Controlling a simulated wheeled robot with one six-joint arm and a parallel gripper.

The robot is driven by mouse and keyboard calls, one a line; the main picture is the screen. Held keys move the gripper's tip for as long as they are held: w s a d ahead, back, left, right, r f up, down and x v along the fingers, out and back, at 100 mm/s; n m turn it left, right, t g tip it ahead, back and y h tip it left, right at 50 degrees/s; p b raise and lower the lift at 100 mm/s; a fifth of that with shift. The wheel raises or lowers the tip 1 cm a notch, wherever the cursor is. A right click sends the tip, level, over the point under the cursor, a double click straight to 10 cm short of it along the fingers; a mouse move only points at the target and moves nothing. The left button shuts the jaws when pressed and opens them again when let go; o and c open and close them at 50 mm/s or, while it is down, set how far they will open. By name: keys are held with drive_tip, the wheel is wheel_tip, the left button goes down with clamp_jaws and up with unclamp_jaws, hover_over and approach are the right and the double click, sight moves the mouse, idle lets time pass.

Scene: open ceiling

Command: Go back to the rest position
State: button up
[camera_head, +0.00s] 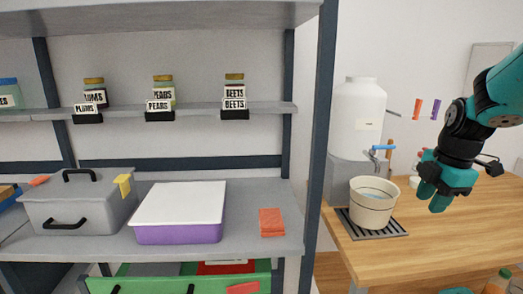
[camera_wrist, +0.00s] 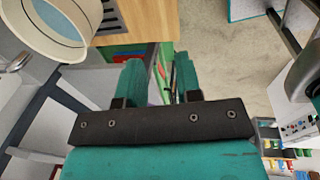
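My gripper (camera_head: 431,198) is teal and black and hangs in the air at the right of the head view, above the wooden counter and to the right of the bucket. In the wrist view its two teal fingers (camera_wrist: 158,65) stand apart with nothing between them, so it is open and empty. A cream bucket (camera_head: 373,208) with pale blue contents stands on a dark slatted grate (camera_head: 390,232). The bucket also shows at the upper left of the wrist view (camera_wrist: 62,45).
A white dispenser (camera_head: 358,105) with a blue-handled tap stands behind the bucket. The wooden counter (camera_head: 460,225) is mostly clear. A shelf unit on the left holds labelled jars (camera_head: 234,88), a grey lidded box (camera_head: 80,205), a purple-and-white box (camera_head: 178,232) and orange cloths (camera_head: 271,222).

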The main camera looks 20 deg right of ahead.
drive_tip(key=s+a+r+m+y, duration=0.1)
drive_tip(key=s+a+m+y, duration=0.15)
drive_tip(key=a, duration=1.15)
drive_tip(key=s+a+r+m+y, duration=0.1)
drive_tip(key=a+m, duration=0.2)
drive_tip(key=a, duration=1)
drive_tip(key=s+a+m+g, duration=0.1)
drive_tip(key=s+a+m, duration=0.2)
drive_tip(key=s+a, duration=0.4)
drive_tip(key=shift+s+a+f+g, duration=0.2)
drive_tip(key=shift+s+a+g, duration=0.2)
drive_tip(key=shift+s, duration=0.2)
drive_tip(key=shift+o, duration=0.8)
drive_tip(key=shift+y, duration=0.25)
